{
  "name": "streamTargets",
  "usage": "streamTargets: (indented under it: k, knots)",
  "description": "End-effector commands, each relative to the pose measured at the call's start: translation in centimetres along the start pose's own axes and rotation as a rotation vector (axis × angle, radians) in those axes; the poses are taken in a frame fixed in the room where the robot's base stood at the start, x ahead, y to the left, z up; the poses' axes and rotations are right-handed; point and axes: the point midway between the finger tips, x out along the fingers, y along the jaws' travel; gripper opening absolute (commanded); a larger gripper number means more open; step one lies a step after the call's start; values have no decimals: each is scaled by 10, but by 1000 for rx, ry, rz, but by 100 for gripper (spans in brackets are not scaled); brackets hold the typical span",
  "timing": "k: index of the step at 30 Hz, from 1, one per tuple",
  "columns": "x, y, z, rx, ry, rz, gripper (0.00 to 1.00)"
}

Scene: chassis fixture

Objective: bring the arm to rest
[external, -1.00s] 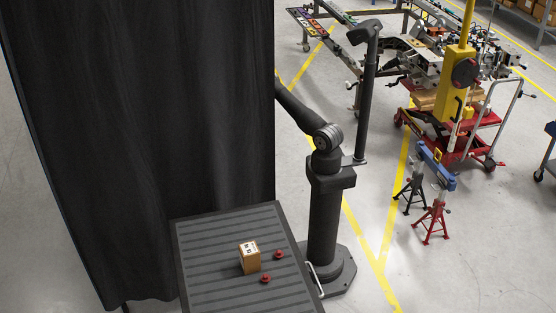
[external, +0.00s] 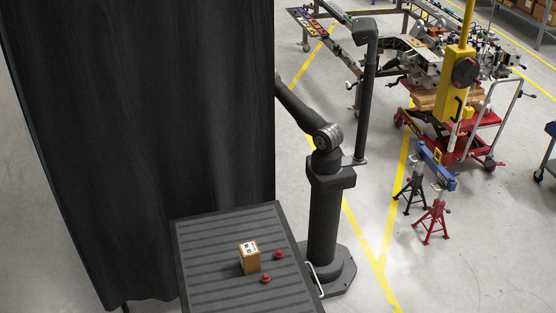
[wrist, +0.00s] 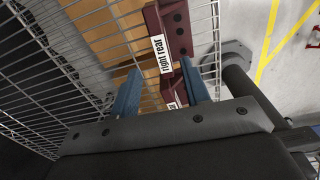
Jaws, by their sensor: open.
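In the external view my arm (external: 322,215) stands on its base beside the grey ribbed tray-top, and one dark link passes behind the black curtain (external: 140,140). My gripper is hidden in that view. In the wrist view my gripper (wrist: 161,84) is open, with two blue fingers apart. A maroon bracket (wrist: 174,22) with a white "right rear" label lies beyond and between the fingers. A second maroon piece with a partly hidden label shows lower down between them. I cannot tell whether a finger touches either piece.
Wire mesh (wrist: 75,50) surrounds the gripper's area, with an orange-brown surface behind it. A ribbed table (external: 205,265) holds a small box (external: 250,260) and two red knobs (external: 279,254). A yellow-and-red lift (external: 452,100) and stands (external: 432,220) are to the right.

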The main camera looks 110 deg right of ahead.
Motion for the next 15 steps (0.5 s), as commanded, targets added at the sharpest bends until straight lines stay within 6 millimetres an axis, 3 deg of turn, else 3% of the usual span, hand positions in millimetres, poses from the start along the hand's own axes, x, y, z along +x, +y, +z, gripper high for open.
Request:
streamTargets:
  k: [15]
  knots:
    - [101, -1, -1, 1, 1, -2, 43]
